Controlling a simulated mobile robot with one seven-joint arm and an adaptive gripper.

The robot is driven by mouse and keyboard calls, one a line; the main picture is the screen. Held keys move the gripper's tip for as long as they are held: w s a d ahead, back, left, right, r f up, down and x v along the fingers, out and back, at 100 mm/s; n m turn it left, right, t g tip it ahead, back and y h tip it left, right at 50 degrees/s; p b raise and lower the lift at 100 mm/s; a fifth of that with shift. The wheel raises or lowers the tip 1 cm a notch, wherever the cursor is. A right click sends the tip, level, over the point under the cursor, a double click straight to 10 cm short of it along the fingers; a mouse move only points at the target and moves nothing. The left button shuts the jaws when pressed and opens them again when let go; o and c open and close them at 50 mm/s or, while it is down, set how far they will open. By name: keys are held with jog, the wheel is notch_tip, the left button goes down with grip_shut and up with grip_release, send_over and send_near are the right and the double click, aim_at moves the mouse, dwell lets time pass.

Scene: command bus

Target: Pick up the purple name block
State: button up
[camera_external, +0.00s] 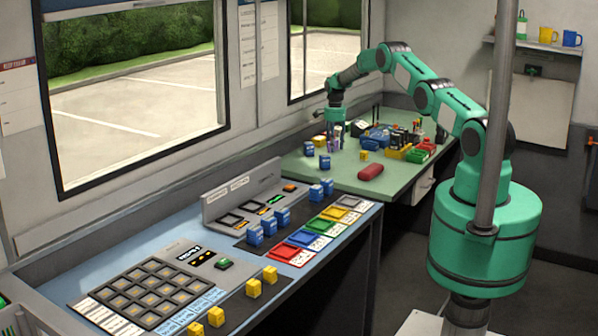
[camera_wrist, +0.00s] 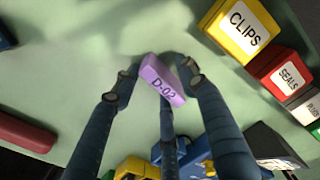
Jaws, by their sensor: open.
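The purple name block (camera_wrist: 163,80), marked "D-02", lies on the green table top in the wrist view, slightly tilted in the picture. My gripper (camera_wrist: 159,70) is open, its dark fingers reaching down on either side of the block. A third dark finger part covers some of the area below the block. Contact between the fingers and the block cannot be told. In the external view my gripper (camera_external: 336,138) is low over the far green table, near its window side; the block is not clear there.
A yellow CLIPS bin (camera_wrist: 242,28) and a red SEALS bin (camera_wrist: 283,76) stand right of the block in the wrist view. A red case (camera_external: 370,172) and blue blocks (camera_external: 325,161) sit on the green table (camera_external: 335,182). The table left of the block is mostly clear.

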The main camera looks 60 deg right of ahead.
dwell(0.5)
grip_shut()
jog(key=shift+r, duration=0.1)
jog(key=shift+r+p, duration=0.5)
jog(key=shift+r, duration=4.5)
